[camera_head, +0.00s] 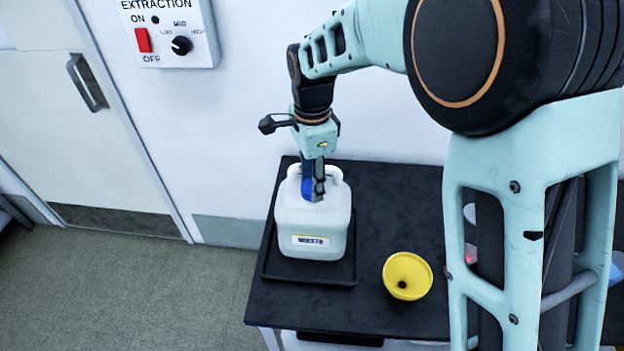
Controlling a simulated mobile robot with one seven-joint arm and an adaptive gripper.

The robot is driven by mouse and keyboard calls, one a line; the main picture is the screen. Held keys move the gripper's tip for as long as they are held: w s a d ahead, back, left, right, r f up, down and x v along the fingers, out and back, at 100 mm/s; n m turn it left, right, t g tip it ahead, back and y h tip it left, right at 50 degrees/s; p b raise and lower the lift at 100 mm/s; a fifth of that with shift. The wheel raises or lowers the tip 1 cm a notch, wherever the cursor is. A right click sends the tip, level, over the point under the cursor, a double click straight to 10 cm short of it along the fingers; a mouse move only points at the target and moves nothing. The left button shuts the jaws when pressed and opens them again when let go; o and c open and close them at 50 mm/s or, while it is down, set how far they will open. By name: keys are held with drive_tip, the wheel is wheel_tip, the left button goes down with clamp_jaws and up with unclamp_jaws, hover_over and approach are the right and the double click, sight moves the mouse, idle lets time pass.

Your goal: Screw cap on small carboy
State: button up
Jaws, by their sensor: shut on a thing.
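The small carboy (311,223) is a white jug with a label on its front. It stands upright in a black tray (283,271) on the dark bench. My gripper (315,190) points down over the top of the carboy and is shut on the blue cap (307,189). The cap is at the carboy's mouth, partly hidden by the fingers. I cannot tell whether the cap is seated on the thread.
A yellow funnel (408,276) lies on the bench (385,212) to the right of the tray. My arm hides the bench's right part. A wall control panel (170,32) with a red switch is at the upper left, beside a door (60,120).

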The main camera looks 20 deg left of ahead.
drive_tip(key=shift+f, duration=0.3)
drive_tip(key=shift+f+b, duration=0.4)
drive_tip(key=o, duration=1)
drive_tip(key=shift+r, duration=0.15)
drive_tip(key=shift+c, duration=0.7)
